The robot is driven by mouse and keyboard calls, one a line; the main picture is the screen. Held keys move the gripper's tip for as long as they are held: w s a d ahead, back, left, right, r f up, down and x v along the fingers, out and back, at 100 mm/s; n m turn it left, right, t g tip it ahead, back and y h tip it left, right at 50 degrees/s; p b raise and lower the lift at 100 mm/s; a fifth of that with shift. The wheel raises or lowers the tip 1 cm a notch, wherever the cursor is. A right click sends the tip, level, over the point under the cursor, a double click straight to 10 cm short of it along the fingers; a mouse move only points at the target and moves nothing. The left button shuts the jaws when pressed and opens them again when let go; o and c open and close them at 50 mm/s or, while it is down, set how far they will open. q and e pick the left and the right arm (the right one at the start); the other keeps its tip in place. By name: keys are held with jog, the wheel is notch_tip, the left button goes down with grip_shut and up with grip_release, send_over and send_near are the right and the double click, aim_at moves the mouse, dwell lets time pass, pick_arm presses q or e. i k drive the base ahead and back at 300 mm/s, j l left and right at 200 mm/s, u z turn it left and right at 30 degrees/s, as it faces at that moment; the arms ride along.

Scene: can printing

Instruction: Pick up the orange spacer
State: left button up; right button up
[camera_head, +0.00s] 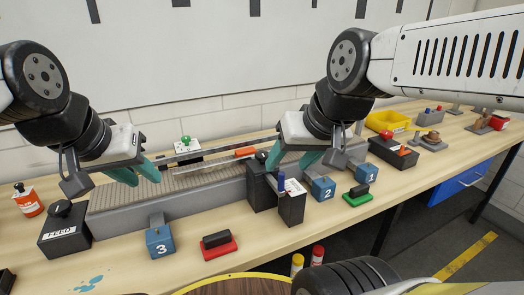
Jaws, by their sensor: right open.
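An orange block that looks like the spacer (245,151) lies at the back of the grey ribbed conveyor (110,197), near the metal rails. My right gripper (287,167) is open, to the right of the orange block and above the dark boxes at the conveyor's right end. Nothing shows between its teal fingers. My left gripper (147,181) is over the left part of the conveyor, well left of the orange block. Its teal fingers are apart and look empty.
A FEED box (64,231), blue blocks numbered 3 (160,241) and 2 (322,189), and a red-based stamp (219,246) stand along the front. A yellow bin (388,121) is at the back right.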

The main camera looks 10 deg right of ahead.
aim_at(243, 152)
jog(key=z, duration=0.25)
jog(key=l+u, duration=0.2)
jog(key=u, duration=0.2)
jog(key=l+u, duration=0.2)
jog(key=u, duration=0.2)
jog(key=l+u, duration=0.25)
jog(key=u, duration=0.15)
jog(key=i, duration=0.05)
